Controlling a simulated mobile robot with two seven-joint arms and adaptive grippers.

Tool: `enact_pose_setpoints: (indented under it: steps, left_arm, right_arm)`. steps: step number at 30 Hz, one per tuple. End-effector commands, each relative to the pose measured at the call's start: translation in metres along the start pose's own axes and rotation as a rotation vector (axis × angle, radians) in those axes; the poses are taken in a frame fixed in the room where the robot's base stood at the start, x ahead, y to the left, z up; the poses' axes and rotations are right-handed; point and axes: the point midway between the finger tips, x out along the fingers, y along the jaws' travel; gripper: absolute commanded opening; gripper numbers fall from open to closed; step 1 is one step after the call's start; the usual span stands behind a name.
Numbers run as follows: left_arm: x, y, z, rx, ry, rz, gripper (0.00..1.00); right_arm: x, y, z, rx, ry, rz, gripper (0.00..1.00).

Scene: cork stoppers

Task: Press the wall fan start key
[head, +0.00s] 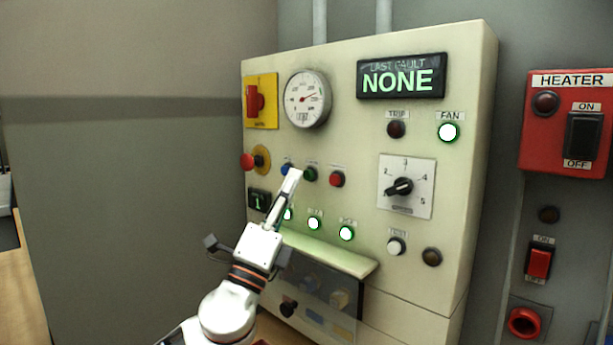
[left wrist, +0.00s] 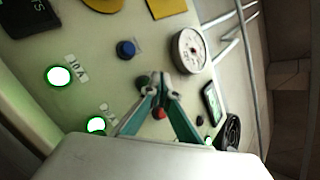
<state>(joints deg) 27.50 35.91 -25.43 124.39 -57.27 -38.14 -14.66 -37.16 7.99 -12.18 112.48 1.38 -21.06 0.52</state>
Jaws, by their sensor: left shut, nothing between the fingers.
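The lamp marked FAN (head: 448,132) is lit green-white. My left gripper (head: 294,175) is shut and empty, its tips in front of the panel between the blue and green buttons. In the left wrist view its fingertips (left wrist: 160,86) partly cover the green button (left wrist: 142,83); the blue button (left wrist: 126,49) is clear. I cannot tell whether the tips touch anything. My right gripper is not in view.
A hooded ledge (head: 330,255) juts out below several lit lamps. A rotary dial (head: 400,187), a round gauge (head: 306,99) and a red emergency knob (head: 248,161) surround the button row. A red heater box (head: 570,125) is on the right. A dark round grille-like thing (left wrist: 231,132) shows in the wrist view.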

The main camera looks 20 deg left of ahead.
Motion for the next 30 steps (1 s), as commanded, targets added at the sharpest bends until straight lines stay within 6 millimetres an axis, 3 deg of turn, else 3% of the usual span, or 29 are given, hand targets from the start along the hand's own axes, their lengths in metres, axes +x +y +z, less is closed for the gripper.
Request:
enact_pose_setpoints:
  steps: [15,30]
  left_arm:
    - [-0.031,-0.022,0.022,-0.001,0.001,0.001,0.0]
    - [-0.034,-0.025,0.025,0.0,0.0,0.0,0.0]
  right_arm:
    - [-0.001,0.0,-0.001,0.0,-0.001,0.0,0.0]
    - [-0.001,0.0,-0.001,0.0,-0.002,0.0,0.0]
